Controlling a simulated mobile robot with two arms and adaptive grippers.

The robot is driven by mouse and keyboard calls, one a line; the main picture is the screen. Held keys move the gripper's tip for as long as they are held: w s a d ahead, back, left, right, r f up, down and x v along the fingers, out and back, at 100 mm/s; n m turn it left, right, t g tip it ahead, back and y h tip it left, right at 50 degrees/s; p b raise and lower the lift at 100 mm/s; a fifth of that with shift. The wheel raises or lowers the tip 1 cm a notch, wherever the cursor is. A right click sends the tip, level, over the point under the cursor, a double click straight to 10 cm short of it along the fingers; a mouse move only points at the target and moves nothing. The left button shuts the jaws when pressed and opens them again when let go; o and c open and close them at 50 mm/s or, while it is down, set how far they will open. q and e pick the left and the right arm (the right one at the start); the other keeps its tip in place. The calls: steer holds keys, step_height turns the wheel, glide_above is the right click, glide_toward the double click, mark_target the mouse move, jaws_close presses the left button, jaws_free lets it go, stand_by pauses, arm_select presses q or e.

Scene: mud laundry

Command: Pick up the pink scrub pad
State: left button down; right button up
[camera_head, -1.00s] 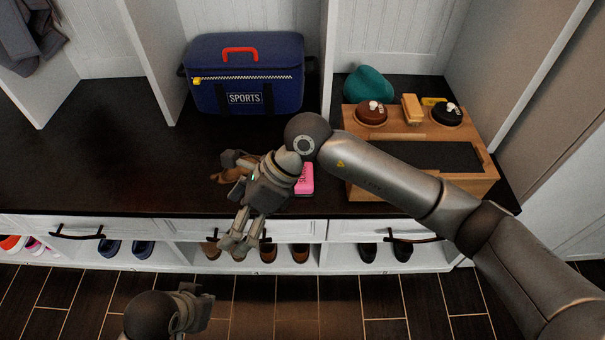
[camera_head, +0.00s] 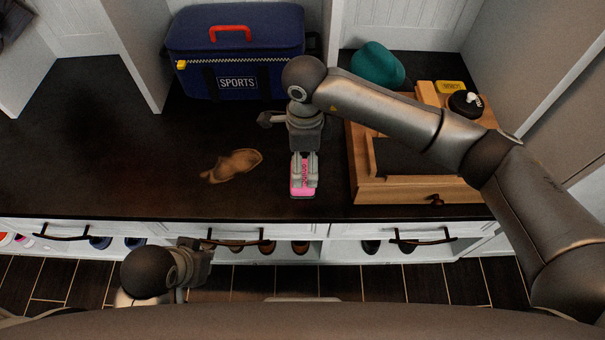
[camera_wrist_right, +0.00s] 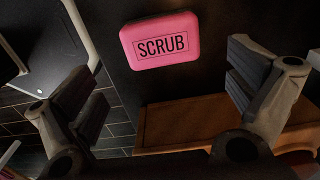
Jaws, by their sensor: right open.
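The pink scrub pad (camera_head: 303,188) lies flat on the dark bench top, near its front edge, left of the wooden box. My right gripper (camera_head: 304,178) is over the pad in the head view and partly covers it. In the right wrist view the pad (camera_wrist_right: 161,44) shows its "SCRUB" label, and my right gripper (camera_wrist_right: 165,100) is open with its fingers apart. The pad sits beyond the fingertips, apart from both of them. My left gripper (camera_head: 202,262) is low at the front of the bench, its fingers not clear.
A wooden shoe-care box (camera_head: 400,193) stands close on the right. A blue sports bag (camera_head: 235,50) and a teal item (camera_head: 378,62) are behind. Shoes stand in cubbies below.

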mark_target(305, 174)
step_height(305, 174, down, 2)
steer(key=shift+f, duration=0.1)
step_height(305, 174, down, 5)
steer(key=shift+w+b, duration=0.15)
steer(key=shift+b, duration=0.45)
steer(key=c, duration=0.9)
